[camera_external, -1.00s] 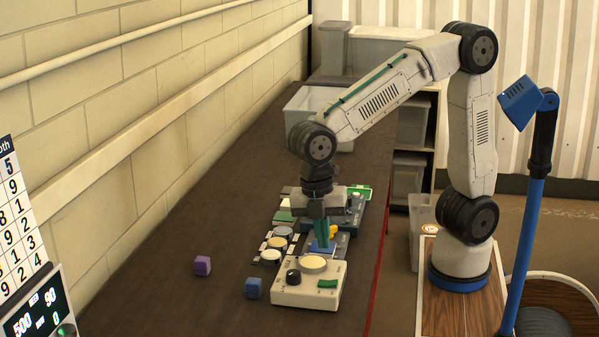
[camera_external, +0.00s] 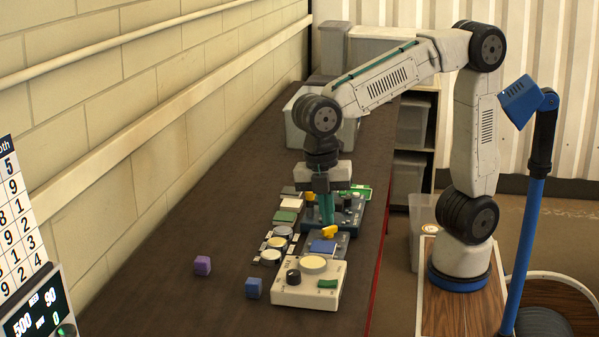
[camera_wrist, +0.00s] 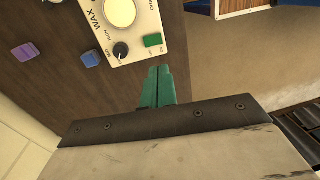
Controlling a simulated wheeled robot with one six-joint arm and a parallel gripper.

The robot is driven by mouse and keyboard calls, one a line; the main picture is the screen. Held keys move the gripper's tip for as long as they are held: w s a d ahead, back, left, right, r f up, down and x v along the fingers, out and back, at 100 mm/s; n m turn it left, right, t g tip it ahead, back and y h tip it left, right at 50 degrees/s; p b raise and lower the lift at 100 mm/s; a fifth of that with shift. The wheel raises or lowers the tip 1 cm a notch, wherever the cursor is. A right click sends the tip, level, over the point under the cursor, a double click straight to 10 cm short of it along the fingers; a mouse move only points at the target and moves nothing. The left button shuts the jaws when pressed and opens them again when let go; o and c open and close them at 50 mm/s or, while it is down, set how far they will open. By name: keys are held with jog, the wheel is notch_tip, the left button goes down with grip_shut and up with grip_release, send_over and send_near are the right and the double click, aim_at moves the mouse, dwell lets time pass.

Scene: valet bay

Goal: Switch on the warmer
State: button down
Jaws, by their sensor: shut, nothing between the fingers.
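The warmer (camera_external: 306,290) is a cream box on the near part of the bench. It has a round pale top (camera_external: 313,264), a black knob (camera_external: 293,276) and a green rocker switch (camera_external: 327,284). In the wrist view the warmer (camera_wrist: 107,42) is marked WAX, and its green switch (camera_wrist: 153,40) lies just beyond my fingertips in the picture. My gripper (camera_external: 327,223) has green fingers, shut and empty, pointing down behind the warmer and apart from it. The fingers also show in the wrist view (camera_wrist: 160,72). I cannot tell which way the switch is set.
A unit with a blue part (camera_external: 322,246) and a yellow part (camera_external: 329,231) sits behind the warmer, near my fingers. A purple cube (camera_external: 202,265) and a blue cube (camera_external: 254,288) lie left of the warmer. Round pots (camera_external: 271,257) stand behind.

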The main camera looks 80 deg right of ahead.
aim_at(336, 287)
jog(key=shift+f, duration=0.1)
jog(key=f, duration=0.4)
jog(key=s+f, duration=0.1)
jog(key=f, duration=0.8)
jog(key=shift+s+f, duration=0.35)
jog(key=shift+f, duration=0.05)
jog(key=shift+s+f, duration=0.1)
jog(key=shift+f, duration=0.1)
jog(key=shift+w+r, duration=0.2)
jog(key=shift+w, duration=0.6)
